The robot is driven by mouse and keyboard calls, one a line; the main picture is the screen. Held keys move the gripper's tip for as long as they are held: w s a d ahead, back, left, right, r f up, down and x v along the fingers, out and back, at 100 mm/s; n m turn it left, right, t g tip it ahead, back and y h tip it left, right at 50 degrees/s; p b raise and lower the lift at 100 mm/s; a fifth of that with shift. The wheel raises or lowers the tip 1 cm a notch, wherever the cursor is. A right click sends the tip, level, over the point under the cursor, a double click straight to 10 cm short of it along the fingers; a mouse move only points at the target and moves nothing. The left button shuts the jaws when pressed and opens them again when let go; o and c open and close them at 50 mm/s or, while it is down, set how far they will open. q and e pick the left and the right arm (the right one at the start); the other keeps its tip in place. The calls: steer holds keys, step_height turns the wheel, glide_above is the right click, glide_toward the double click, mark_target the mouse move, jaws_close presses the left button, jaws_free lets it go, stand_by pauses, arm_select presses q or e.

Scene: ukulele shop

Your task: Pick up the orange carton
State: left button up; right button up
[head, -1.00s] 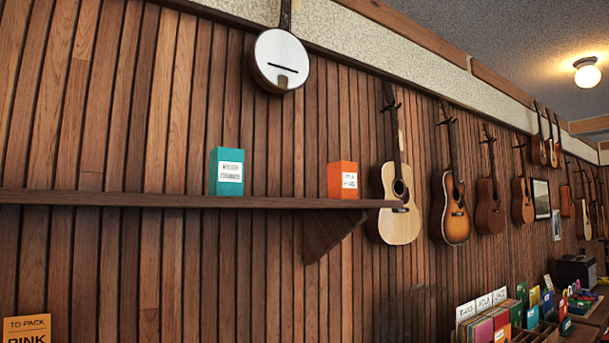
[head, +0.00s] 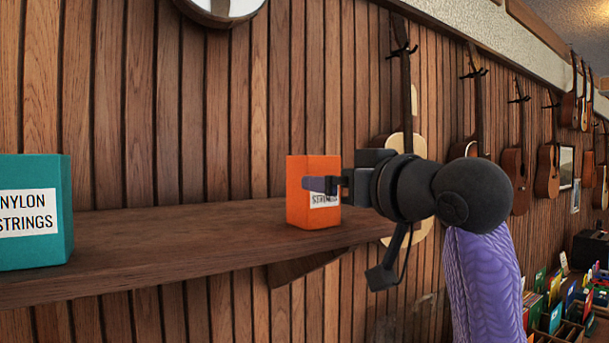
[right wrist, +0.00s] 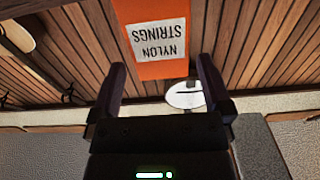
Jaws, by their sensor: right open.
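The orange carton (head: 300,195) stands upright on the brown wooden shelf (head: 190,240), near its right end. Its white label is partly covered by my right gripper (head: 322,186) in the head view. My right gripper comes in from the right at the carton's height, its fingers in front of the carton. In the right wrist view the carton (right wrist: 155,70) appears upside down with a label reading NYLON STRINGS. It lies beyond and between the two open fingers (right wrist: 160,85), with nothing gripped. Whether a finger touches it I cannot tell. My left gripper is not in view.
A teal carton (head: 35,212) labelled NYLON STRINGS stands on the shelf at the left. The shelf between the cartons is clear. Behind is a wood-slat wall with hanging guitars (head: 515,180). Bins of coloured sleeves (head: 560,300) sit at the lower right.

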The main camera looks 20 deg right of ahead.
steer(key=w, duration=0.2)
steer(key=w+p, duration=0.1)
steer(key=w, duration=0.1)
steer(key=w+p, duration=0.1)
steer(key=w, duration=0.1)
steer(key=shift+a+f, duration=0.25)
steer(key=shift+a, duration=0.25)
steer(key=shift+f, duration=0.1)
steer(key=c, duration=1.1)
